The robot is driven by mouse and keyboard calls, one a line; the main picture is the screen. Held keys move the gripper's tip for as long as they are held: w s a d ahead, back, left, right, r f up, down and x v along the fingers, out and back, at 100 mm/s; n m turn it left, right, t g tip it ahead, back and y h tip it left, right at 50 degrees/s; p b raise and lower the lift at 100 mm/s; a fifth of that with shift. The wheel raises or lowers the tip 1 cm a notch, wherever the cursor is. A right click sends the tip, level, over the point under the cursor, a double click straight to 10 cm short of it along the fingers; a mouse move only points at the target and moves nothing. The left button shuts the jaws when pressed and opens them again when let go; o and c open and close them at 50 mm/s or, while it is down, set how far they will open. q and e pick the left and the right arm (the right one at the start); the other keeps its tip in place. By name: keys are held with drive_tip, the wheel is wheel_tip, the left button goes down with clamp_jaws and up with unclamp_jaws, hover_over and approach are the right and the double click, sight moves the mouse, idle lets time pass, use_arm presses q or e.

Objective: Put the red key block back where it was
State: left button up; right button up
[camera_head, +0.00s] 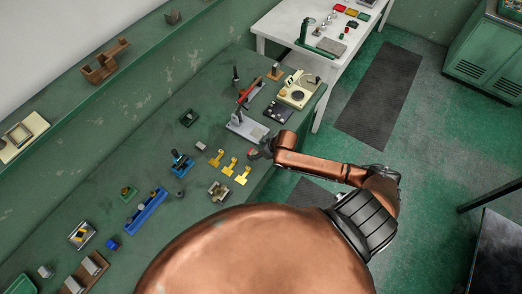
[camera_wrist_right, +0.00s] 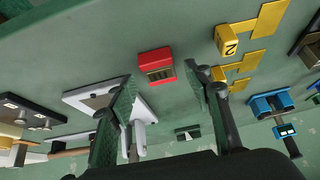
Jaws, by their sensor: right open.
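The red key block (camera_wrist_right: 155,62) lies on the green bench top in the right wrist view, with a darker ribbed face toward me. My right gripper (camera_wrist_right: 160,92) is open, and its two fingers stand apart with nothing between them. The block shows beyond the fingertips, roughly centred between them. In the head view my right gripper (camera_head: 262,152) is low over the bench, and a small red patch beside its tip appears to be the block (camera_head: 252,153). Yellow T-shaped pieces (camera_head: 230,165) lie just left of it; one block among them bears a 2 (camera_wrist_right: 228,40). My left gripper is not in view.
A grey-white plate fixture (camera_head: 246,127) stands behind the gripper; a blue clamp-like device (camera_head: 181,160) and a blue rail (camera_head: 147,209) stand to the left. A beige device (camera_head: 297,90) is at the far end. Bare bench shows between these things.

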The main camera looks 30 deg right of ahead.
drive_tip(key=v, duration=1.1)
drive_tip(key=shift+a+f, duration=0.1)
